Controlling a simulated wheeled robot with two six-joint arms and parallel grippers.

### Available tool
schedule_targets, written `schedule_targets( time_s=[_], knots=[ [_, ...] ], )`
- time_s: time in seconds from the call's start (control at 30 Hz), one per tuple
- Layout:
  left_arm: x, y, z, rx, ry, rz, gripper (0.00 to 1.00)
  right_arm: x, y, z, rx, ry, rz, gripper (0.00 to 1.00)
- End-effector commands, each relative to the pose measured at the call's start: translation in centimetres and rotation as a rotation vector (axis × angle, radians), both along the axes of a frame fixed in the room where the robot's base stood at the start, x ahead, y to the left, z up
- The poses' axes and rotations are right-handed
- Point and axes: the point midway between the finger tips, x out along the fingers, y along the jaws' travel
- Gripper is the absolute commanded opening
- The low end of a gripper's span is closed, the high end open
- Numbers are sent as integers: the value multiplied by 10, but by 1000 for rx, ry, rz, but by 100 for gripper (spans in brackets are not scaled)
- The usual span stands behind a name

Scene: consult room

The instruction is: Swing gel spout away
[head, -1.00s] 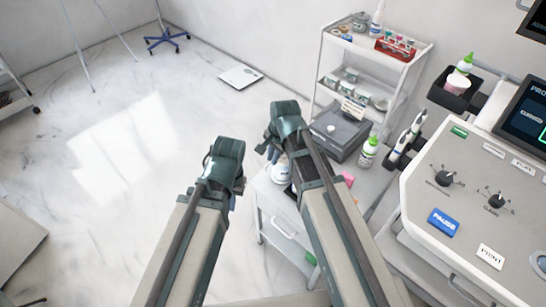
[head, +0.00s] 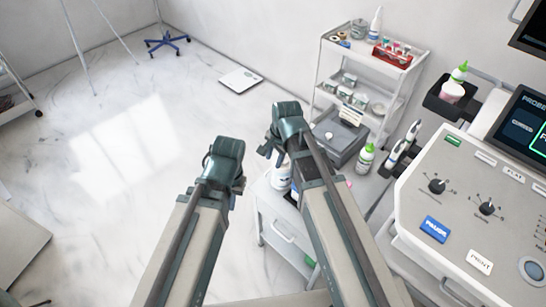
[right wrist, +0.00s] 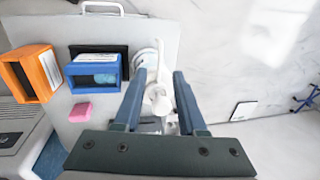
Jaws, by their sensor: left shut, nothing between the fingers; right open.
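The gel bottle is white with a pump spout. In the right wrist view the white spout (right wrist: 160,97) stands between the two blue fingers of my right gripper (right wrist: 157,74), which is open. Whether either finger touches it I cannot tell. In the head view the white bottle (head: 280,179) shows partly on the small cart, beside my right arm, which hides some of it. My left gripper (head: 222,174) is shut and empty, left of the bottle; its fingertips are mostly hidden by its wrist.
On the cart top are an orange box (right wrist: 37,72), a blue box (right wrist: 95,75) and a pink block (right wrist: 81,111). A green-capped bottle (head: 365,158) stands to the right. The console (head: 470,215) fills the right side. Open floor (head: 110,150) lies left.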

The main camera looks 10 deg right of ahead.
Motion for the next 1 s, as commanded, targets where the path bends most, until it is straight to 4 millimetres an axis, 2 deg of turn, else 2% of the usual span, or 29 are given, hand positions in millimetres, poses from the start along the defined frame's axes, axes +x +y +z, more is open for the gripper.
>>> schedule_targets(
  time_s=[0.03,0.5,0.67,1.0],
  knots=[
    [0,0,16,0,0,0,0,-2,-1,16,0,0,0,40],
    [0,0,85,0,0,0,0,-13,-10,85,0,0,-1,40],
    [0,0,95,0,0,0,0,-15,-11,95,0,0,-1,40],
    [0,0,94,0,0,0,0,-15,-11,94,0,0,-1,40]
  ],
)
